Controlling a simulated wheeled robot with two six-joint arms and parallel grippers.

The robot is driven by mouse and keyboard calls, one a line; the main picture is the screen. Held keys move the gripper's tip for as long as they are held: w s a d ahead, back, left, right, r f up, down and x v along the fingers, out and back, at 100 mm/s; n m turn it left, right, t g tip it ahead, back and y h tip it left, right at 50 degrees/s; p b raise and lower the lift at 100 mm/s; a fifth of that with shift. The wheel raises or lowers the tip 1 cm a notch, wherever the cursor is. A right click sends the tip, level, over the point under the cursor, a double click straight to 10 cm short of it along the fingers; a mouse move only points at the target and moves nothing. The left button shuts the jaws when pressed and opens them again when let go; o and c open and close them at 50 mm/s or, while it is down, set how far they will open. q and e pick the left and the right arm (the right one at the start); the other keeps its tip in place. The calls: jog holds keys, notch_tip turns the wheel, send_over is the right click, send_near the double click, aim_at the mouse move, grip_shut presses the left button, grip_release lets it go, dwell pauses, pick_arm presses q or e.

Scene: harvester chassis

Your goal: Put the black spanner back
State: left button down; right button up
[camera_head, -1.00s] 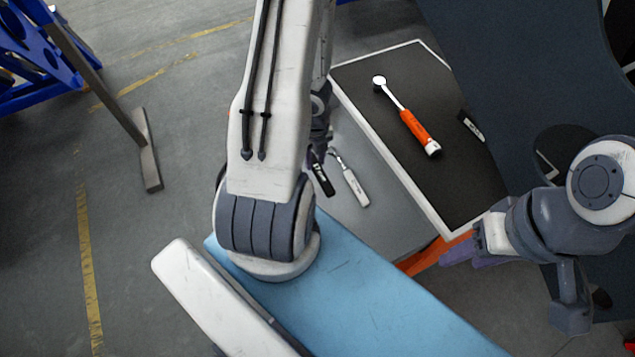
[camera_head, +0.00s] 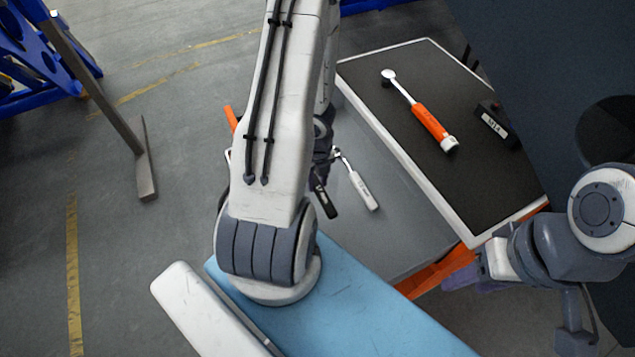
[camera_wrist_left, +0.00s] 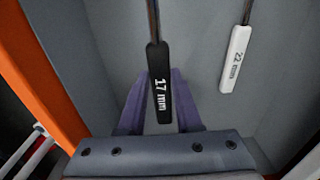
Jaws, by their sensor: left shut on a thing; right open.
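The black spanner with a 17 mm label (camera_wrist_left: 161,97) lies between the purple fingers of my left gripper (camera_wrist_left: 160,78) in the left wrist view. The gripper is shut on its handle. In the head view the black handle (camera_head: 324,200) shows beside my left arm, over the grey tray (camera_head: 405,225); the arm hides its upper end. I cannot tell whether it touches the tray floor. My right gripper (camera_head: 462,279) is open and empty at the right, near the front corner of the black-topped panel.
A white 22 mm spanner (camera_head: 362,190) lies in the tray just right of the black one. An orange-handled ratchet (camera_head: 428,118) and a black labelled block (camera_head: 495,124) lie on the black-topped panel (camera_head: 480,180). A dark chassis panel (camera_head: 540,60) fills the upper right.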

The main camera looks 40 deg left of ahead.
pick_arm(q)
jog(key=shift+r, duration=0.2)
jog(key=shift+r+p, duration=0.2)
jog(key=shift+p, duration=0.1)
notch_tip(320, 180, down, 8)
jog(key=b, duration=0.8)
jog(key=shift+f, duration=0.1)
jog(key=c, duration=0.5)
grip_release()
